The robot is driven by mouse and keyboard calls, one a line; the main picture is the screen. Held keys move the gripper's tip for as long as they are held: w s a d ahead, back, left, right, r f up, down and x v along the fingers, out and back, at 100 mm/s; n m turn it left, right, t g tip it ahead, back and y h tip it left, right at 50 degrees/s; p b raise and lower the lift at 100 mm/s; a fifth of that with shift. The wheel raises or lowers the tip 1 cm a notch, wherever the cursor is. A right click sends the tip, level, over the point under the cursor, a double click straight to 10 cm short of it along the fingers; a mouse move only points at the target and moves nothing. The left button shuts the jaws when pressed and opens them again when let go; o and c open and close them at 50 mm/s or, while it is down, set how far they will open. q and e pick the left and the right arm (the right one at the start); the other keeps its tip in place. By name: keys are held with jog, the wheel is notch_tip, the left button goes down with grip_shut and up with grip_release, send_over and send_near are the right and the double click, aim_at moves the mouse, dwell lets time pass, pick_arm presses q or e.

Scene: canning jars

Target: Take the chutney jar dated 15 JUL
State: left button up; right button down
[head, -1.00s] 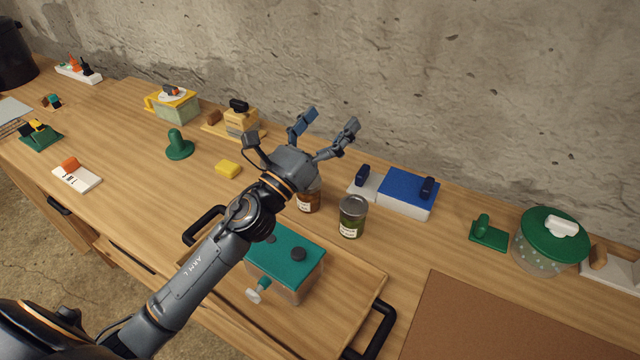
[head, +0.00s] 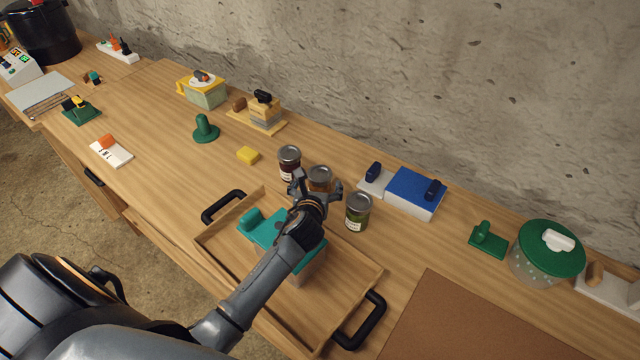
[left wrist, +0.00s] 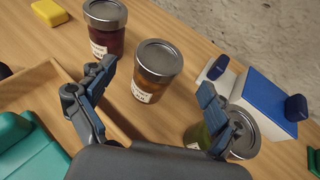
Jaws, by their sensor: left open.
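Three lidded glass jars stand upright in a row on the wooden worktop: a dark red jar (head: 289,167), an amber-brown jar (head: 320,174) and a green jar (head: 357,215). They also show in the left wrist view as the dark red jar (left wrist: 105,38), the amber-brown jar (left wrist: 155,76) and the green jar (left wrist: 245,146). Their white labels are too small to read, so I cannot tell which is dated 15 JUL. My left gripper (head: 317,189) is open and empty, its fingers spread on the near side of the amber-brown jar. The right finger overlaps the green jar in the wrist view.
A wooden tray (head: 362,283) with black handles holds a teal-lidded box (head: 262,230) below my left arm. A blue-and-white box (head: 412,190) stands close behind the green jar. A yellow block (head: 248,155) lies left of the jars. A brown mat (head: 470,325) lies front right.

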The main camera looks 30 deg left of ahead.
aim_at(320, 171)
pick_arm(q)
jog(key=shift+w+a+f, duration=0.1)
jog(key=shift+w+f, duration=0.05)
jog(key=shift+w, duration=0.4)
jog(key=shift+w+a, duration=0.25)
jog(key=shift+w, duration=0.2)
jog(key=shift+p+x, duration=0.5)
jog(key=shift+x, duration=1.7)
jog(key=shift+c, duration=0.2)
jog(key=c, duration=1.8)
grip_shut()
jog(key=shift+r, duration=0.25)
